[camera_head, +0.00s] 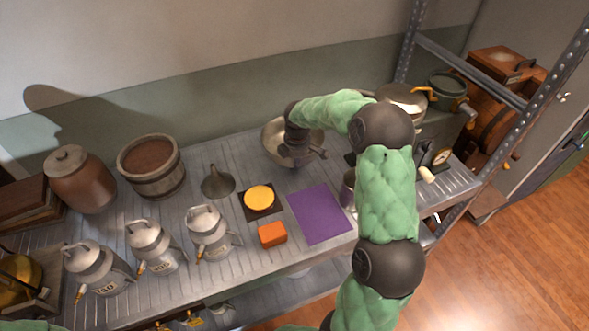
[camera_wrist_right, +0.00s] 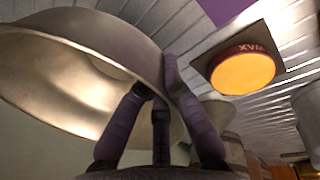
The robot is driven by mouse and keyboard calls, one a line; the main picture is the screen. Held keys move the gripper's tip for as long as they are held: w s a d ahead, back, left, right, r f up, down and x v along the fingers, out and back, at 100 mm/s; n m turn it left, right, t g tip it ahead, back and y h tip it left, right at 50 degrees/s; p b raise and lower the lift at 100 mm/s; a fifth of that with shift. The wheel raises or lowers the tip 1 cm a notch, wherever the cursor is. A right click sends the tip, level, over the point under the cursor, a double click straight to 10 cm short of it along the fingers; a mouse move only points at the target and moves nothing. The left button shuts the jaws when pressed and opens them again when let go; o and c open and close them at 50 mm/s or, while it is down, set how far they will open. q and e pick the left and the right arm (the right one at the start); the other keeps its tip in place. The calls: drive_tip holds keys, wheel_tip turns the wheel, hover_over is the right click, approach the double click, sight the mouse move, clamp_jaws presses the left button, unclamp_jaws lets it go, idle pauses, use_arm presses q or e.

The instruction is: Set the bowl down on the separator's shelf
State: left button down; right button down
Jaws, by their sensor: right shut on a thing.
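The metal bowl (camera_head: 272,136) is at the back of the ribbed metal shelf in the head view. It fills the upper left of the right wrist view (camera_wrist_right: 60,75), tilted in that picture. My right gripper (camera_head: 303,153) is shut on the bowl at its near right side, and its dark fingers (camera_wrist_right: 158,85) meet the bowl wall in the wrist view. I cannot tell whether the bowl touches the shelf. A metal pan-topped machine (camera_head: 403,98) stands at the right behind my arm, partly hidden; I cannot tell whether it is the separator. My left gripper is not in view.
A funnel (camera_head: 217,182), yellow disc (camera_head: 259,198), orange block (camera_head: 272,234) and purple mat (camera_head: 320,214) lie near the bowl. Several metal cans (camera_head: 209,232), a wooden tub (camera_head: 152,167) and a brown jar (camera_head: 80,180) stand left. A rack post (camera_head: 540,100) rises at right.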

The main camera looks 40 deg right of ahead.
drive_tip(key=f, duration=0.1)
drive_tip(key=f+b, duration=0.2)
drive_tip(key=f, duration=0.1)
drive_tip(key=shift+w, duration=0.3)
drive_tip(key=shift+a+r, duration=0.1)
drive_tip(key=shift+r, duration=0.1)
drive_tip(key=shift+f, duration=0.1)
drive_tip(key=c, duration=1.8)
unclamp_jaws()
drive_tip(key=shift+f, duration=0.15)
drive_tip(key=o, duration=0.4)
wheel_tip(320, 180, up, 12)
drive_tip(key=s+a+p, duration=0.1)
drive_tip(key=s+p, duration=0.1)
drive_tip(key=p, duration=0.2)
